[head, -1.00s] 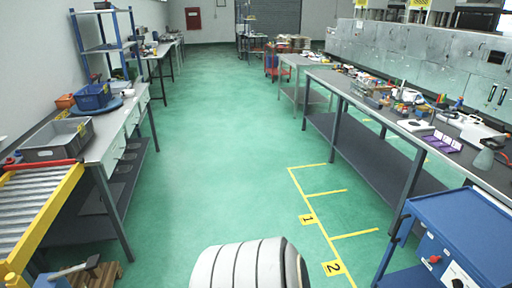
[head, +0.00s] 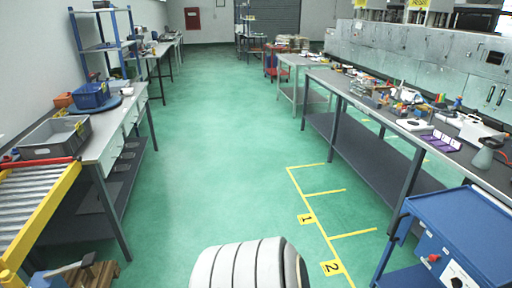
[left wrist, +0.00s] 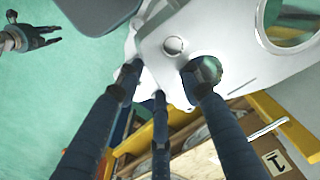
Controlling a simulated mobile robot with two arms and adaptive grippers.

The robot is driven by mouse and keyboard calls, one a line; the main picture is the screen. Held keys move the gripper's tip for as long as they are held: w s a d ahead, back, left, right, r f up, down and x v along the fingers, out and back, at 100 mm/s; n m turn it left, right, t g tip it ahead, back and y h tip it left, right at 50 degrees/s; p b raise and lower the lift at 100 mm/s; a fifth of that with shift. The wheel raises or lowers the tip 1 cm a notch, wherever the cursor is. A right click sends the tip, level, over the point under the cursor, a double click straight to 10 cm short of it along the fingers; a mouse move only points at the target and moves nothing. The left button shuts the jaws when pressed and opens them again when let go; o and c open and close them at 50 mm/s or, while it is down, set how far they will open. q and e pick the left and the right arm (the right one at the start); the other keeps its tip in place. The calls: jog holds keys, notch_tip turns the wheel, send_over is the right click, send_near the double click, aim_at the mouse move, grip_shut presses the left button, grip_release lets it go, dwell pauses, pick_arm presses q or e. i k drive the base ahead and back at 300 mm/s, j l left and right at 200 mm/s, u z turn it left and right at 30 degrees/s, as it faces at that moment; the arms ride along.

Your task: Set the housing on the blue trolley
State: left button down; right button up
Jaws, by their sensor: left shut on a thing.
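The housing (left wrist: 225,35) is a smooth silver-grey casting with a round boss and a large round opening, seen in part in the left wrist view. My left gripper (left wrist: 166,82) has its dark fingers shut on the housing's near edge. The rest of the housing is out of frame, and the head view does not show it. The blue trolley (head: 468,215) stands at the lower right of the head view, with a bare top and a panel with a red knob. My right gripper (left wrist: 42,38) shows at the upper left of the left wrist view, fingers spread and empty.
A long workbench (head: 415,139) with clutter stands behind the trolley. A bench with a grey tray (head: 50,137) and a roller conveyor (head: 35,205) are on the left. Open green floor (head: 215,170) lies between. Below the housing are wooden boards (left wrist: 200,155) and yellow bars (left wrist: 285,125).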

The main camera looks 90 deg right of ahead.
aim_at(478, 227)
jog(key=k+l, duration=0.1)
jog(key=l, duration=0.35)
jog(key=k+l, duration=0.1)
jog(key=l, duration=0.4)
jog(key=k+l, duration=0.1)
jog(key=l, duration=0.35)
jog(key=k+l, duration=0.15)
jog(key=l, duration=0.3)
jog(key=k+l, duration=0.1)
jog(key=l, duration=0.35)
jog(key=k+l, duration=0.1)
jog(key=l, duration=0.4)
jog(key=k+l, duration=0.1)
jog(key=l, duration=0.35)
jog(key=k+l, duration=0.1)
jog(key=l, duration=0.35)
jog(key=k+l+u, duration=0.1)
jog(key=l+u, duration=0.15)
jog(key=u, duration=0.15)
jog(key=k+l+u, duration=0.1)
jog(key=l+u, duration=0.3)
jog(key=j+u, duration=0.1)
jog(key=u, duration=4.9)
